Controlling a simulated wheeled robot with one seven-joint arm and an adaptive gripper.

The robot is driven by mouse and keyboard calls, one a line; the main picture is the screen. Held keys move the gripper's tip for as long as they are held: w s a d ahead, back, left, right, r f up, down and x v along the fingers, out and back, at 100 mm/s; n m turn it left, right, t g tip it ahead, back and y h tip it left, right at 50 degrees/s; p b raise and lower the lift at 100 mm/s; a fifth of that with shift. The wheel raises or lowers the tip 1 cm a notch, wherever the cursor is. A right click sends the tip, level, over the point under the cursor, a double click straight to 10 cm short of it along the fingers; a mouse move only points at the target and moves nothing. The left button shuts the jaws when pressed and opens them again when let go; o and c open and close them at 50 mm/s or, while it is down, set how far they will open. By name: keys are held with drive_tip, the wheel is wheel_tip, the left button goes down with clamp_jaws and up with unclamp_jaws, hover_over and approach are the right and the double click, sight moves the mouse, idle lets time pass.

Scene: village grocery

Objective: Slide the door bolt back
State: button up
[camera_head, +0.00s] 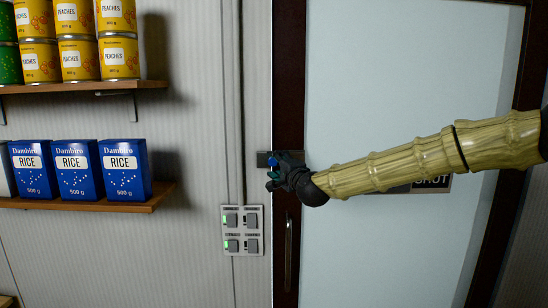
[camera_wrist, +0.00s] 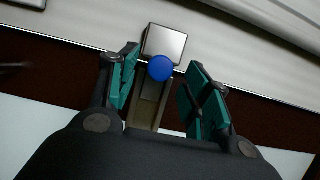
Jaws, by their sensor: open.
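The door bolt has a round blue knob (camera_wrist: 160,68), which shows in the wrist view between my fingers. Beyond the knob is a square metal keeper plate (camera_wrist: 165,44), and a metal bar or track (camera_wrist: 148,100) runs back from it between the fingers. In the head view a grey metal end of the bolt (camera_head: 263,159) shows at the left edge of the dark door frame; my gripper (camera_head: 273,173) hides much of the rest. My gripper is open, with green pads (camera_wrist: 162,76) on either side of the knob. I cannot tell whether a pad touches it.
The pale door panel (camera_head: 400,70) has a vertical handle (camera_head: 289,255) below the bolt and a partly hidden sign (camera_head: 432,184) behind my arm. A switch panel (camera_head: 242,230) is on the wall at left. Shelves hold peach cans (camera_head: 76,60) and rice boxes (camera_head: 123,170).

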sight(274, 162)
drive_tip(key=shift+p+x, duration=0.7)
drive_tip(key=shift+x, duration=1.15)
